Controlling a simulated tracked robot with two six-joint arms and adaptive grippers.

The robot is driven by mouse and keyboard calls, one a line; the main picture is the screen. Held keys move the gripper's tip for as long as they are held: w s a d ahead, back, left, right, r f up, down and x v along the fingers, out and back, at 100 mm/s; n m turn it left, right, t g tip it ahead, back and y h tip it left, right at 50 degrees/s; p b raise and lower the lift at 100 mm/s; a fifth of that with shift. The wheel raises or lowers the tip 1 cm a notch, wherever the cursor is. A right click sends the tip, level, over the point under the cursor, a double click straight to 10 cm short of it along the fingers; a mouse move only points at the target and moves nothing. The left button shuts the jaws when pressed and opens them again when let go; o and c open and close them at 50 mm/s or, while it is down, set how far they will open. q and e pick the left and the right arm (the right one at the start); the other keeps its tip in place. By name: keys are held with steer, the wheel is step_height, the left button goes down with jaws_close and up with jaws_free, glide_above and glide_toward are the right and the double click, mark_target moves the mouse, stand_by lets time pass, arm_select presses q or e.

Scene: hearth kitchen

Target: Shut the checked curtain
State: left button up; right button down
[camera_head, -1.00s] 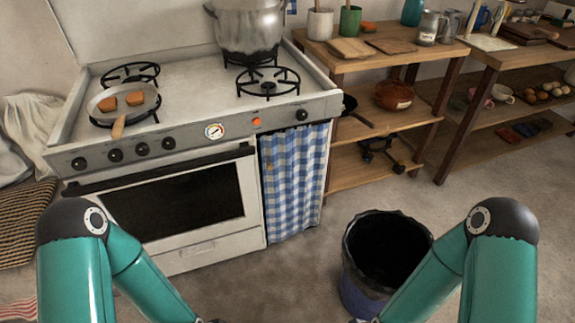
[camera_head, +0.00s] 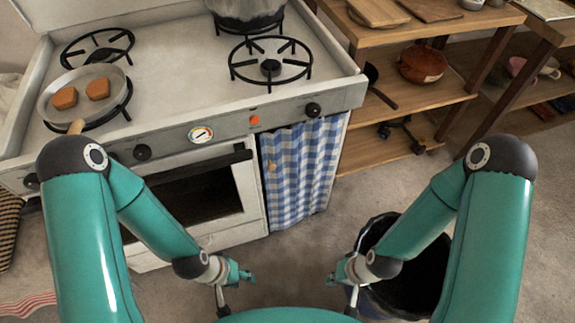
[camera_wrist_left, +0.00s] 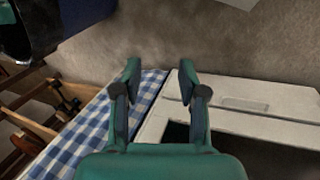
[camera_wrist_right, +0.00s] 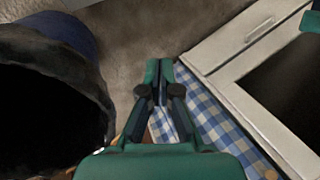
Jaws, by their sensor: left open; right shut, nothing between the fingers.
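The blue-and-white checked curtain (camera_head: 300,170) hangs under the right end of the stove front, beside the oven door, and covers the bay there. A small tan spot (camera_head: 271,166) shows at its left edge. It also shows in the left wrist view (camera_wrist_left: 92,130) and in the right wrist view (camera_wrist_right: 207,115). My left gripper (camera_head: 250,277) is open and empty, in front of the oven and left of the curtain's lower end. My right gripper (camera_head: 332,279) is shut and empty, in front of the curtain and to its right. Neither gripper touches the curtain in the head view.
A dark-lined bin (camera_head: 425,268) stands on the floor right beside my right arm. The oven door (camera_head: 250,187) is left of the curtain. A pan (camera_head: 55,98) with food and a pot (camera_head: 247,22) stand on the stove. Wooden shelves (camera_head: 372,150) stand to the right.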

mark_target(271, 160)
arm_select(q)
steer(key=shift+a, duration=0.1)
arm_select(e)
steer(key=shift+a, duration=0.1)
arm_select(q)
steer(key=shift+o, duration=0.3)
